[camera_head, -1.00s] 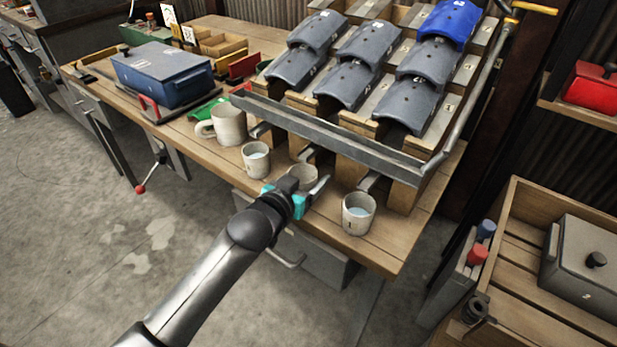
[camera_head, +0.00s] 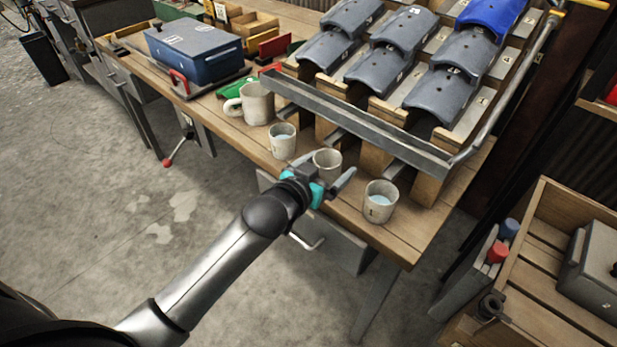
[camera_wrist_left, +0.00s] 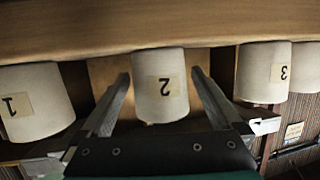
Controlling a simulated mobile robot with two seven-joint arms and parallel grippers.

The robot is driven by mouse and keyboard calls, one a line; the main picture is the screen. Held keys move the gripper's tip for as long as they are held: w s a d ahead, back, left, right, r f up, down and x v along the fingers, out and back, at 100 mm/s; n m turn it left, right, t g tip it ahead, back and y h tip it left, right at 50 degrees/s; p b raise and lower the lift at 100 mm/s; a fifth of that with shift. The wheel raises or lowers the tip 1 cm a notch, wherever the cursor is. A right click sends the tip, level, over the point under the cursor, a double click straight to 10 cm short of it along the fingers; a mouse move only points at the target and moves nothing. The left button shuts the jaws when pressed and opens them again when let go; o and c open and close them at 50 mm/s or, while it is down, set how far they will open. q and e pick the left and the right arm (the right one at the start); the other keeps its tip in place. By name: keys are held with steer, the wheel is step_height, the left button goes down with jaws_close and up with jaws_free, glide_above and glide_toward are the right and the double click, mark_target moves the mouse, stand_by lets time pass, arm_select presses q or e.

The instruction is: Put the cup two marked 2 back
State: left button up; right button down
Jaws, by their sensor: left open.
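Cup two (camera_head: 327,164) is a small pale cup standing upright near the front edge of the wooden workbench. Its label 2 (camera_wrist_left: 166,86) shows upside down in the left wrist view. My left gripper (camera_head: 324,180) is open at the front side of this cup. In the left wrist view, its two fingers (camera_wrist_left: 160,78) lie to either side of the cup with gaps, and nothing is gripped. In the head view, the gripper hides the lower front of the cup. My right gripper is not in view.
The cup marked 1 (camera_head: 380,203) stands to the right and the cup marked 3 (camera_head: 283,141) to the left. A larger handled mug (camera_head: 257,104) stands beyond cup 3. A metal rail (camera_head: 355,125) runs behind the cups. The floor (camera_head: 130,210) in front is clear.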

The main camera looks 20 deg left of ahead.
mark_target(321, 172)
arm_select(q)
steer(key=p+v, duration=0.2)
steer(key=v, duration=0.6)
steer(key=shift+p, duration=0.3)
steer(key=shift+v, duration=1)
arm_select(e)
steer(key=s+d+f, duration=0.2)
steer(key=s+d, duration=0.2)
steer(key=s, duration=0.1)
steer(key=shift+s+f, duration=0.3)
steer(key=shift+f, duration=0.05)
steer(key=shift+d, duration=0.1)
